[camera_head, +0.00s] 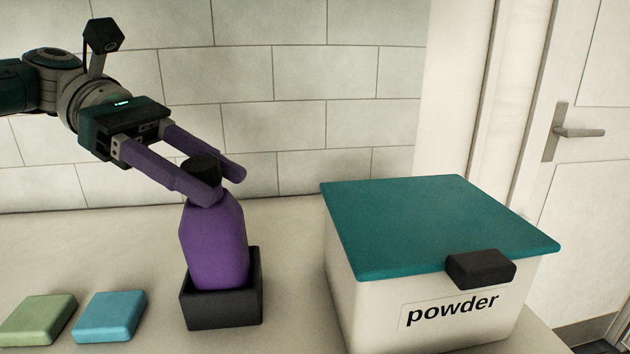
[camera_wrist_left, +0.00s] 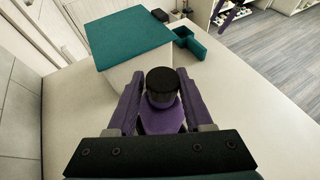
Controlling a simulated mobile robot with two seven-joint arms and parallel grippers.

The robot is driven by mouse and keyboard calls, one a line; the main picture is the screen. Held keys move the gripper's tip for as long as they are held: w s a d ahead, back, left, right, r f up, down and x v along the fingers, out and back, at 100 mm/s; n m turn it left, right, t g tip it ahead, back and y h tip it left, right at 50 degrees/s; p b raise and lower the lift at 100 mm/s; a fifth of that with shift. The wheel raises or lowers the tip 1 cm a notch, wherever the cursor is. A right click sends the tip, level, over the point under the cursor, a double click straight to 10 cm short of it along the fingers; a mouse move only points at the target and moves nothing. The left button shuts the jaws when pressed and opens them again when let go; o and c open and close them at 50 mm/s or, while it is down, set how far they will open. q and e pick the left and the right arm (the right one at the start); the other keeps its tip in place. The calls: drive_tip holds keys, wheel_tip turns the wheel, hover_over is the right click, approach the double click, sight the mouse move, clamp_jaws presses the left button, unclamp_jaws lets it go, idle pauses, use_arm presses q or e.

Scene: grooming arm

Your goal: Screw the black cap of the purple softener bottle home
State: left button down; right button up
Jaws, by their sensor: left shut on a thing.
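The purple softener bottle (camera_head: 215,245) stands upright in a dark square holder (camera_head: 222,308) on the counter. Its black cap (camera_head: 204,166) sits at the top of the neck; whether there is a gap under it is hidden by a finger. My left gripper (camera_head: 225,187) reaches in from the left, its purple fingers shut on the cap from two sides. In the left wrist view the cap (camera_wrist_left: 160,82) shows between the fingertips, with the bottle's purple shoulder (camera_wrist_left: 162,120) below. A small purple and dark shape at the top of that view may be my right gripper (camera_wrist_left: 231,13).
A white powder box (camera_head: 450,318) with a teal lid (camera_head: 435,225) and black catch (camera_head: 480,268) stands to the right. A green block (camera_head: 38,318) and a blue block (camera_head: 110,315) lie left of the holder. A tiled wall (camera_head: 300,80) is behind.

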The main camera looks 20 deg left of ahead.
use_arm(q)
drive_tip(key=shift+s+d+m+g+b, duration=0.15)
drive_tip(key=shift+m+g+b, duration=0.15)
drive_tip(key=shift+g+b, duration=0.2)
drive_tip(key=c, duration=0.7)
unclamp_jaws()
drive_tip(key=shift+o, duration=0.8)
drive_tip(key=shift+s+f, duration=0.1)
drive_tip(key=o, duration=0.3)
